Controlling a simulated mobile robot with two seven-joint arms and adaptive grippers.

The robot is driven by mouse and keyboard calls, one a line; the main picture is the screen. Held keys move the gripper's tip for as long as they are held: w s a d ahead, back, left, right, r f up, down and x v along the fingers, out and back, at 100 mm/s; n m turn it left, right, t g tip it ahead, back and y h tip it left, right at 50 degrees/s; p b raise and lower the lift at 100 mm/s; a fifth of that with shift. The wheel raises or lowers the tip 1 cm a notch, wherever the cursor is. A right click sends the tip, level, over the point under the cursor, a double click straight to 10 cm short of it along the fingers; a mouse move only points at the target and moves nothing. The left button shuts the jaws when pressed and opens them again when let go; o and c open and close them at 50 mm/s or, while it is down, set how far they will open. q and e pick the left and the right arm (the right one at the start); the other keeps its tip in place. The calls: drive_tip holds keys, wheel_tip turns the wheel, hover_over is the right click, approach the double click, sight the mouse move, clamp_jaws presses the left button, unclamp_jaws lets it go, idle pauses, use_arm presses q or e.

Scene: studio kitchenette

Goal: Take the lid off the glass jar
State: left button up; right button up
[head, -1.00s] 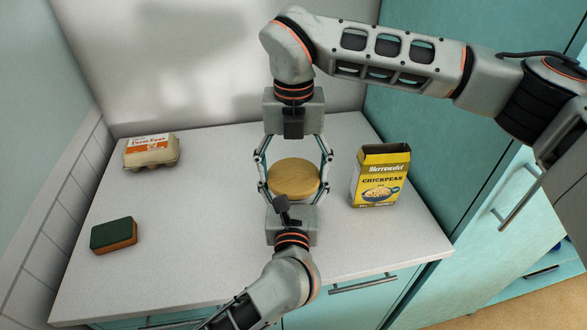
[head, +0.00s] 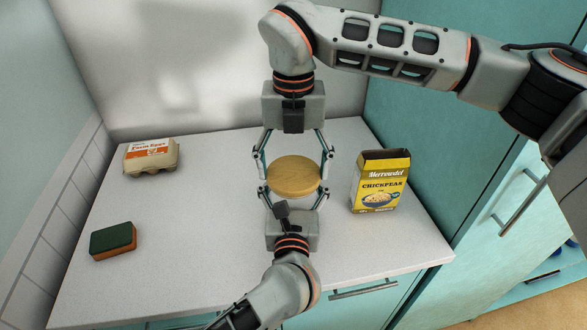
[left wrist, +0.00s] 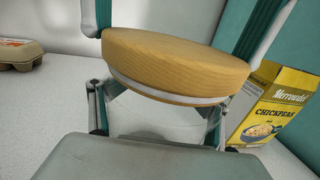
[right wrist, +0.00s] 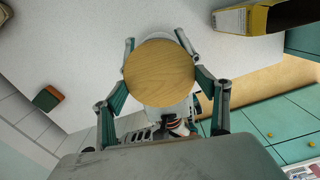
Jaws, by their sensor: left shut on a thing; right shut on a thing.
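The round wooden lid (head: 294,175) is in the middle of the counter area in the head view. My right gripper (head: 293,160), coming from the back, is shut on it from both sides. The left wrist view shows the lid (left wrist: 175,65) from the side, slightly tilted in the picture, with a white seal band near its underside. The clear glass jar (left wrist: 160,118) shows faintly below it. My left gripper (head: 294,190), coming from the front, is shut around the jar. The lid hides the jar from above. I cannot tell how wide any gap between lid and jar is.
A yellow chickpeas box (head: 380,182) stands right of the jar on the white counter (head: 190,235). An egg carton (head: 151,156) is at the back left, a green and orange sponge (head: 113,240) at the front left. A teal cabinet borders the right side.

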sight(293, 173)
drive_tip(key=shift+r, duration=2)
use_arm(q)
drive_tip(key=o, duration=1.9)
